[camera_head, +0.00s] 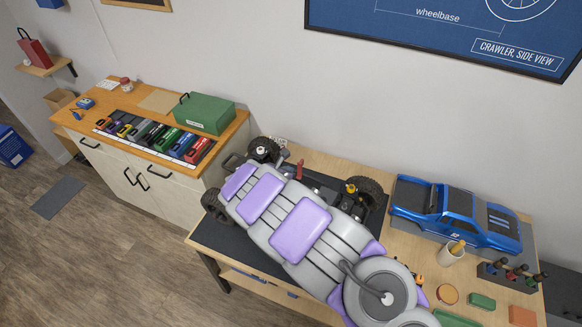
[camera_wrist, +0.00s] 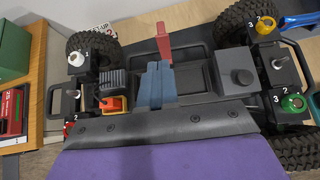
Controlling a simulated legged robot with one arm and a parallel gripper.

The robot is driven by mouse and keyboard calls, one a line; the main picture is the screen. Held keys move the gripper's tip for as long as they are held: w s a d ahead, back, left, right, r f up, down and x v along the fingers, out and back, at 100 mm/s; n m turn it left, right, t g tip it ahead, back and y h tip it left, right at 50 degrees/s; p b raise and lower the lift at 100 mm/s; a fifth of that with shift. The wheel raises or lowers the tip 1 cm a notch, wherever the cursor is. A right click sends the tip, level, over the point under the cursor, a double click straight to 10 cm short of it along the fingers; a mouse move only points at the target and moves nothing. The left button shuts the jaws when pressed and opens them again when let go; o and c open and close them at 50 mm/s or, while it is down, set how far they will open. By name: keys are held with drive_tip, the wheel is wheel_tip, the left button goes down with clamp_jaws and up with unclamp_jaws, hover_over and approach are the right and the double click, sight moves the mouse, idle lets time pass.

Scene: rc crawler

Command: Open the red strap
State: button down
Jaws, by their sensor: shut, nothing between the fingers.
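The red strap (camera_wrist: 163,42) stands up from the crawler chassis in the wrist view, its free end pointing up. It rises behind a blue-grey piece (camera_wrist: 155,84) in the middle of the chassis. In the head view the strap (camera_head: 299,169) shows as a small red piece past the far side of my arm. The chassis (camera_wrist: 205,65) is dark, with big black tires. In the head view my arm hides much of the chassis.
Numbered chassis corners carry a white knob (camera_wrist: 76,59), a yellow knob (camera_wrist: 265,25) and a green knob (camera_wrist: 292,103). A blue truck body (camera_head: 455,215), a cup (camera_head: 452,252) and a driver rack (camera_head: 508,275) stand right of the chassis. A cabinet with a green box (camera_head: 204,113) stands left.

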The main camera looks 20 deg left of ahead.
drive_tip(key=v, duration=0.8)
drive_tip(key=shift+r, duration=0.5)
drive_tip(key=shift+w, duration=0.15)
